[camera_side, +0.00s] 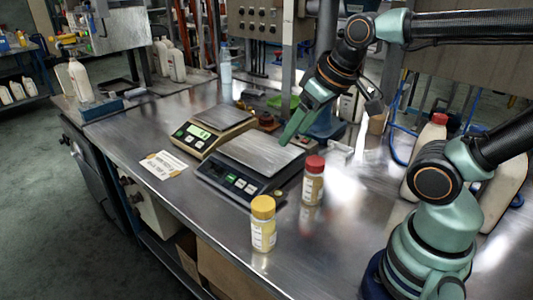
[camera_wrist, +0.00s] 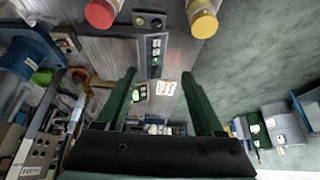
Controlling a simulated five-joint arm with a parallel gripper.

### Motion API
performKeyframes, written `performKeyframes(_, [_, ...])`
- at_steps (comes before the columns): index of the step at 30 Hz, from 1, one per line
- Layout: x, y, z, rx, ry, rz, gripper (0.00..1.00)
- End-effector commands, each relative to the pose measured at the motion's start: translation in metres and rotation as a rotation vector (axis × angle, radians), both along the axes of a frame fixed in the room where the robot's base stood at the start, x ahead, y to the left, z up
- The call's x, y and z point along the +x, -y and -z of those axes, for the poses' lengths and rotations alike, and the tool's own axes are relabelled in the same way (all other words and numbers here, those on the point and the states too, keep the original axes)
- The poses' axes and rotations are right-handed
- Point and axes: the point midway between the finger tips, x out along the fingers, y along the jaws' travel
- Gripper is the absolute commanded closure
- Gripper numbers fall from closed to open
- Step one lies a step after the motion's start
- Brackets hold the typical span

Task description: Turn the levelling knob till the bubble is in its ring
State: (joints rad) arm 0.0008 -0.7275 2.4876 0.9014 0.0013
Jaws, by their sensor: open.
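The dark scale (camera_side: 235,187) with a steel pan stands on the bench, with a row of buttons on its front panel. A small round fitting (camera_side: 278,194) shows at its front right corner. In the wrist view two small round fittings, a left one (camera_wrist: 139,20) and a right one (camera_wrist: 157,22), sit by the buttons (camera_wrist: 155,47). I cannot tell which is the knob and which the bubble level, and the bubble is too small to read. My gripper (camera_side: 287,138) is over the right side of the pan; in the wrist view its fingers (camera_wrist: 159,72) are apart and empty.
A red-capped bottle (camera_side: 313,182) stands right of the scale and a yellow-capped bottle (camera_side: 263,224) in front of it. A beige scale (camera_side: 211,131) with a lit green display is behind left. A printed card (camera_side: 163,165) lies left. Bare bench lies around the bottles.

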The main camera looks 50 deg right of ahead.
Motion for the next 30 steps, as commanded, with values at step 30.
performKeyframes(30, [0.06, 0.005, 0.002, 0.009, -0.332, 0.035, 0.3])
